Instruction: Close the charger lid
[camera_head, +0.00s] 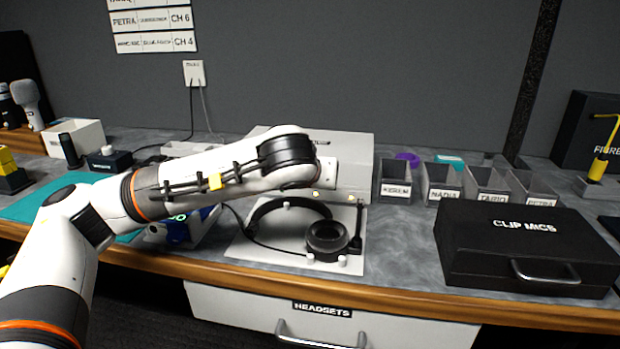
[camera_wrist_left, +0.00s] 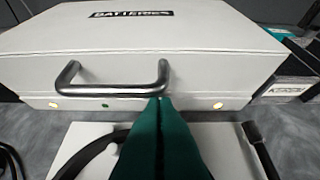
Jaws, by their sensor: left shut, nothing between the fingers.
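The charger is a white box (camera_head: 345,165) at the back of the counter, partly hidden behind my left arm in the head view. In the left wrist view its lid (camera_wrist_left: 215,38) has a BATTERIES label on top and a grey bar handle (camera_wrist_left: 115,91) on the front. The lid appears down, with small lights along the strip below it. I cannot tell whether it is fully seated. My left gripper (camera_wrist_left: 160,101) has dark green fingers, shut and empty, with tips at the handle's right end. Touching is unclear. The head view hides these fingers. My right gripper is not in view.
A headset (camera_head: 327,238) lies on a white board in front of the charger. Several small name-labelled bins (camera_head: 441,184) stand to the right, with a black CLIP MICS case (camera_head: 525,248) nearer the front. A wooden edge (camera_head: 420,302) borders the counter.

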